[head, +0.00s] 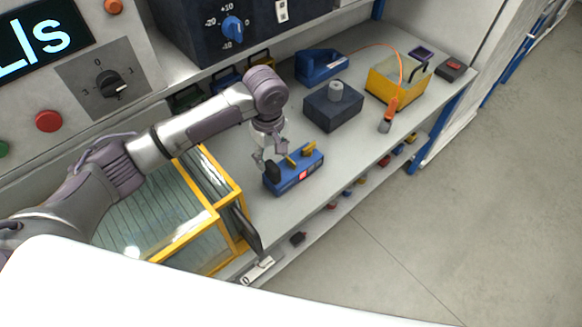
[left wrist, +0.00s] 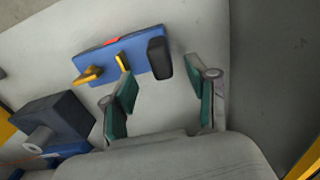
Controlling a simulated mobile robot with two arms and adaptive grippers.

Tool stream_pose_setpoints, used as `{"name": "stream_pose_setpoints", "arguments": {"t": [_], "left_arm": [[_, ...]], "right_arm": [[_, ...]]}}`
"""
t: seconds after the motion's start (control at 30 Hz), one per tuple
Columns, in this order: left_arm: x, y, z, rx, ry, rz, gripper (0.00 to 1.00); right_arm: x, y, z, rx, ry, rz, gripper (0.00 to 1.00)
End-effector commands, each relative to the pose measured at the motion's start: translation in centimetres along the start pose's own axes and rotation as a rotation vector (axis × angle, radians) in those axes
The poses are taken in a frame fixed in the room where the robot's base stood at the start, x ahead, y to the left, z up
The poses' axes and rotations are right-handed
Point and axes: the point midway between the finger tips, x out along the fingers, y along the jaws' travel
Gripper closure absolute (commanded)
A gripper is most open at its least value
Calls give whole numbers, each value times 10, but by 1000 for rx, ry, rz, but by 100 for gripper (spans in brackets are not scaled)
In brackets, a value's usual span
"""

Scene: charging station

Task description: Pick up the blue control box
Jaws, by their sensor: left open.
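The blue control box (head: 294,177) lies on the grey shelf, with a black knob, yellow switches and a red patch on it. It also shows in the left wrist view (left wrist: 134,56), beyond the fingertips. My left gripper (head: 271,155) is above and just behind the box, near its black-knob end. In the left wrist view, its two green-padded fingers (left wrist: 168,88) are spread apart with nothing between them. The black knob is close to the fingertips; I cannot tell whether they touch. My right gripper does not show.
A yellow-framed glass case (head: 211,219) stands left of the box, under my left arm. A dark block with a grey cylinder (head: 332,107), a blue holder (head: 321,66) and a yellow bin (head: 396,84) stand behind. The shelf (head: 355,152) is clear to the right of the box.

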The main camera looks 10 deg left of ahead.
Motion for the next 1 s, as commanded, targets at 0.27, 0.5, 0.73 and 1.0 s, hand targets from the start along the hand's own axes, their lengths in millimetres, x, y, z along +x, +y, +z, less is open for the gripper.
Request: {"name": "stream_pose_setpoints", "arguments": {"t": [0.27, 0.5, 0.73, 1.0], "left_arm": [[22, -2, -1, 1, -1, -4, 42], [56, -2, -2, 2, 0, -2, 42], [63, -2, -2, 3, 1, 1, 42], [63, -2, -2, 3, 1, 1, 73]], "right_arm": [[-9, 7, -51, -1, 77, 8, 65], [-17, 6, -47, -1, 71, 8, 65], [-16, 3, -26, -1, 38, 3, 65], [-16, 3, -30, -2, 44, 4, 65]]}}
